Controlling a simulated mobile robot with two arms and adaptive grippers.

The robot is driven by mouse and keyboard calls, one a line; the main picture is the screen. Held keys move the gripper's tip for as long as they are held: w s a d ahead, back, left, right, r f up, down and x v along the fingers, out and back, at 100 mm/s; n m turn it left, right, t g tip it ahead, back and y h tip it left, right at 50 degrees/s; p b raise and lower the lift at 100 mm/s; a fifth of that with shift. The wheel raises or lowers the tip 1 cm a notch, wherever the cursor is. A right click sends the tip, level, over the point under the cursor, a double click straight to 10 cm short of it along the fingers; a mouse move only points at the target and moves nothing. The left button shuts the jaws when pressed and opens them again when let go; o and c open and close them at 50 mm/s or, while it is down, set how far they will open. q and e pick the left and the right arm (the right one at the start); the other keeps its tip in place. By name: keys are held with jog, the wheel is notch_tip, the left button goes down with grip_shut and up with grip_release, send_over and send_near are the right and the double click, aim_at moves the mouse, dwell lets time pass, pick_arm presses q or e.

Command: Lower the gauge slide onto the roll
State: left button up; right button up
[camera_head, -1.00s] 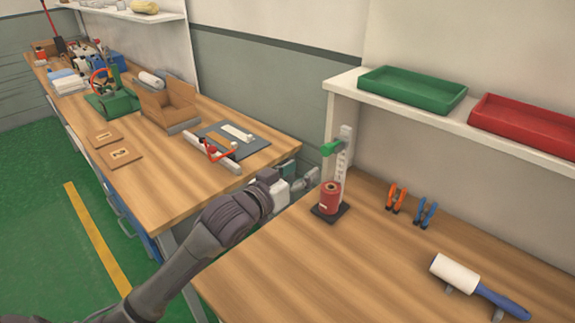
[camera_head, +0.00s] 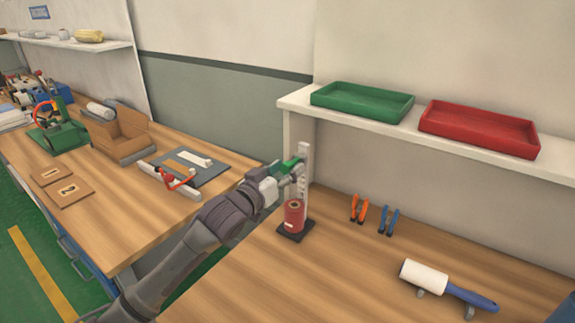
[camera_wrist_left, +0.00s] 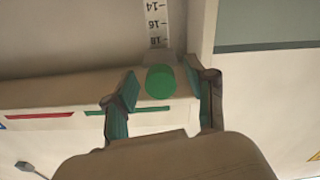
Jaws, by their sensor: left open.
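The gauge stand (camera_head: 304,157) is a pale upright scale on a dark base at the left end of the near bench. A red roll (camera_head: 294,215) stands upright on its base. The green gauge slide (camera_wrist_left: 160,81) sits on the scale above the roll, apart from it; its round green end faces the left wrist camera. My left gripper (camera_head: 291,168) is at the slide's height. In the left wrist view its open fingers (camera_wrist_left: 161,100) stand on either side of the slide. In the head view the gripper partly hides the slide. My right gripper is not in view.
Orange clips (camera_head: 359,209) and blue clips (camera_head: 389,221) stand right of the gauge. A lint roller (camera_head: 447,284) rests on the bench at right. A shelf above holds a green tray (camera_head: 362,102) and a red tray (camera_head: 478,129). Bench space around the roll is clear.

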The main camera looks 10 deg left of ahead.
pick_arm(q)
jog(key=shift+w+d, duration=0.2)
jog(key=shift+w, duration=0.3)
jog(key=shift+c, duration=1.4)
grip_shut()
notch_tip(320, 180, down, 8)
jog(key=b, duration=0.3)
jog(key=shift+f, duration=0.15)
